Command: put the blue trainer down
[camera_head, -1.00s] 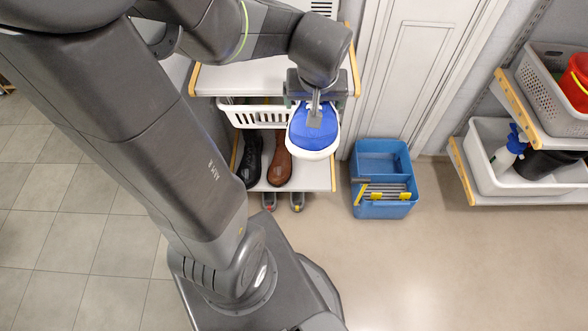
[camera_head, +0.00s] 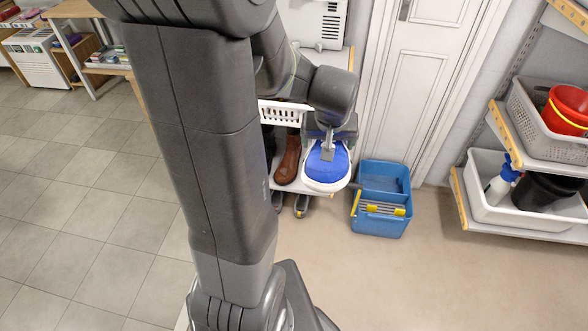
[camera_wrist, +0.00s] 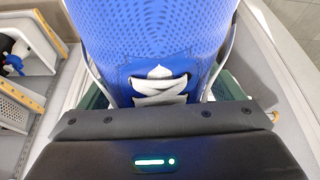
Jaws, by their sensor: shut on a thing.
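The blue trainer (camera_head: 327,163) has a white sole and hangs from my gripper (camera_head: 328,138) in the head view, in front of the shoe rack. My gripper is shut on it. In the wrist view the blue trainer (camera_wrist: 155,45) fills the upper middle, with its white laces close to the gripper body. The trainer is in the air; how far it is above any surface I cannot tell. My arm hides part of the rack.
A brown shoe (camera_head: 288,160) stands on the low shelf left of the trainer, under a white basket (camera_head: 283,113). A blue bucket (camera_head: 380,222) stands on the floor to the right. Shelves with a white tub (camera_head: 515,218) stand further right. Open floor lies in front.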

